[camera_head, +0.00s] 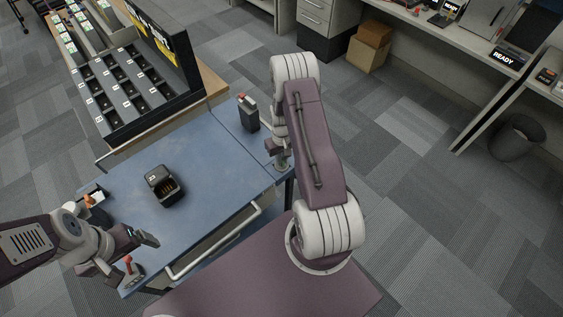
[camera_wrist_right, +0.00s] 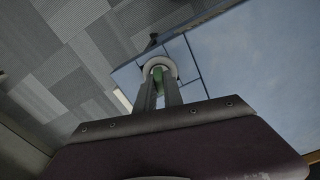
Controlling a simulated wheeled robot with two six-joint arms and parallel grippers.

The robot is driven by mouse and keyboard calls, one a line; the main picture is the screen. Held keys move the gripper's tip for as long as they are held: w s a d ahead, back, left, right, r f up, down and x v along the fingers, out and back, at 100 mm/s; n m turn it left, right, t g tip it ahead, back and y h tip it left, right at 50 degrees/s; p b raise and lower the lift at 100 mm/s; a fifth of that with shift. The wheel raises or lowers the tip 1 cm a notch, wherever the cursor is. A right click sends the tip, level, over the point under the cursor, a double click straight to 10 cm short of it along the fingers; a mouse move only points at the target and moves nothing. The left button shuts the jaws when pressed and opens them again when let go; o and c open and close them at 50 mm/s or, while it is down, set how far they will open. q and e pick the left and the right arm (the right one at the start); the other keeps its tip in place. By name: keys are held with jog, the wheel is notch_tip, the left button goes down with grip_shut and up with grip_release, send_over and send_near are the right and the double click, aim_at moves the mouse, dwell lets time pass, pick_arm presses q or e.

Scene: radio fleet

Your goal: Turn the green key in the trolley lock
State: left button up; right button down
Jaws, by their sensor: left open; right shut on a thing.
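The green key (camera_wrist_right: 158,74) stands at the round pale lock (camera_wrist_right: 148,68) on the trolley's edge, seen in the right wrist view. My right gripper (camera_wrist_right: 159,82) is shut on the key, with a finger on either side. In the head view this gripper (camera_head: 281,165) points down at the right edge of the blue trolley (camera_head: 215,160); the key is hidden there. How far the key is turned I cannot tell. My left gripper (camera_head: 133,258) is open and empty near the trolley's front left corner.
A black case (camera_head: 165,187) sits on the trolley top. A slotted rack (camera_head: 120,85) stands behind. The trolley's middle is mostly clear.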

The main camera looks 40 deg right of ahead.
jog(key=n, duration=1.1)
jog(key=shift+n, duration=0.3)
jog(key=n, duration=1.1)
jog(key=shift+n+b, duration=0.3)
jog(key=shift+n, duration=0.6)
jog(key=c, duration=1.4)
grip_release()
